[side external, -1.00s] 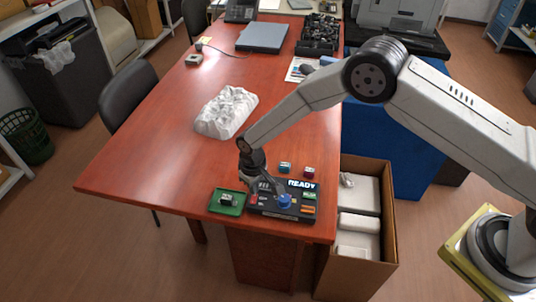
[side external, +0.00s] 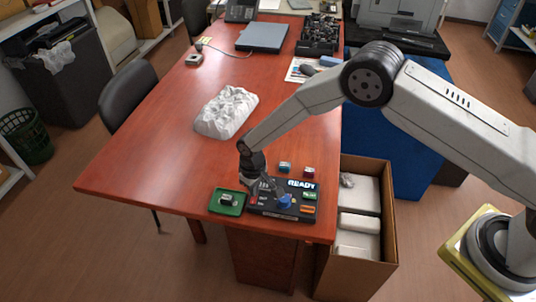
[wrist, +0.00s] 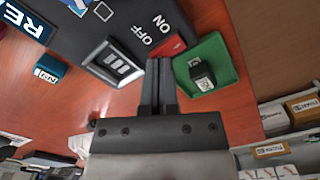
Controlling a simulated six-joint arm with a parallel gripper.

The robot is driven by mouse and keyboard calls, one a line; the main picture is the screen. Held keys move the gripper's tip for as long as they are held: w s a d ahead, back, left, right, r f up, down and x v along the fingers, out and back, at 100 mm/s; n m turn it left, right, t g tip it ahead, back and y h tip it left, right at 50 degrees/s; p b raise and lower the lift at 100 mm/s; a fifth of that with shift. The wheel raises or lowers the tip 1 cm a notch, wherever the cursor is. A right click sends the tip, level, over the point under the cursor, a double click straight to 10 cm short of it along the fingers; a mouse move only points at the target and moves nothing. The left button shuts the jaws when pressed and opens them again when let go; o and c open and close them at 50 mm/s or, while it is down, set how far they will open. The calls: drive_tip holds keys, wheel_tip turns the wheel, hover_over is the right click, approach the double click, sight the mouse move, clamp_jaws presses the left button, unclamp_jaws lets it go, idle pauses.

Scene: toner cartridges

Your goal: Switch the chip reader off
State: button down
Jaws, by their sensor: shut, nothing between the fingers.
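The chip reader (side external: 276,212) is a black box at the table's front edge, with a lit READY display (side external: 301,184) and a blue knob (side external: 285,201). In the wrist view its black top (wrist: 110,20) shows a red switch (wrist: 168,47) beside the printed words ON and OFF. My gripper (side external: 263,187) is over the left part of the reader, shut and empty. In the wrist view its fingertips (wrist: 160,62) are just beside the red switch and partly cover it. I cannot tell whether they touch it or which way the switch is set.
A green tray (side external: 214,208) holding a small chip stands left of the reader. A teal cartridge chip (side external: 285,168) and a red one (side external: 309,173) lie behind it. A crumpled white thing (side external: 226,112) is farther back. An open cardboard box (side external: 385,235) stands right of the table.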

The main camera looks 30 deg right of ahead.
drive_tip(key=shift+f, duration=0.35)
idle(0.3)
drive_tip(key=shift+r, duration=3.55)
